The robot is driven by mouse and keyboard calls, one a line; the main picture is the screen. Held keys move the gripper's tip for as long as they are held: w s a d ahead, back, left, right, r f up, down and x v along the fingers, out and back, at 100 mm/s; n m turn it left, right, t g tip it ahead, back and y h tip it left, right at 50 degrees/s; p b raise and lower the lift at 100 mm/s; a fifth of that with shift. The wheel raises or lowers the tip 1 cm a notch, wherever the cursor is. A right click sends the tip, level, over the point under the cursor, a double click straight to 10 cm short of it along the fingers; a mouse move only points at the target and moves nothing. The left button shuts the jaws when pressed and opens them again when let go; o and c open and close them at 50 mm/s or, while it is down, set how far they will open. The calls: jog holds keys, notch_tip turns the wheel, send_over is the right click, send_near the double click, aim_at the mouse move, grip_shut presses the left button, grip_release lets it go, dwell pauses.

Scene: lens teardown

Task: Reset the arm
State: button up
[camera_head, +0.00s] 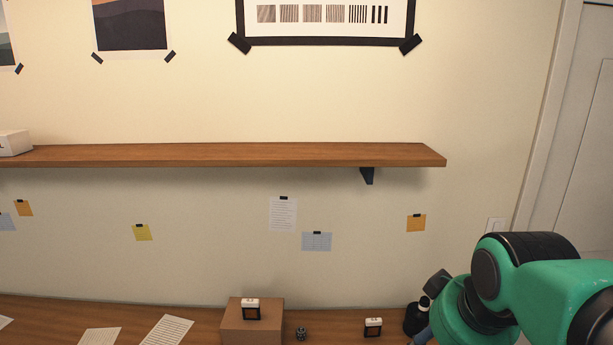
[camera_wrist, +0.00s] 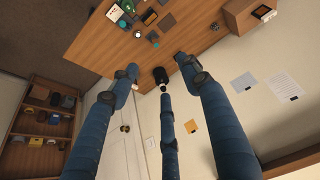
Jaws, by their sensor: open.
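My gripper (camera_wrist: 158,72) shows in the wrist view as three long blue fingers with dark joints. The fingers are spread apart and nothing is held between them. Beyond the fingertips is the wooden worktop (camera_wrist: 208,32). In the head view my green and black arm fills the lower right corner, with the gripper mostly hidden or cut off there.
A brown box (camera_head: 252,322) bears a small black-and-white item (camera_head: 250,308); a similar item (camera_head: 373,327) stands to its right. A wooden wall shelf (camera_head: 240,155) runs above. Papers (camera_head: 167,330) lie at left. The wrist view shows a shelving unit (camera_wrist: 75,97) and white door (camera_wrist: 122,150).

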jog(key=s+a+f+b, duration=0.1)
jog(key=s+f, duration=0.3)
jog(key=s, duration=0.3)
jog(key=shift+t+b, duration=0.3)
jog(key=shift+b, duration=0.05)
jog(key=shift+s+a+f, duration=0.1)
dwell(0.8)
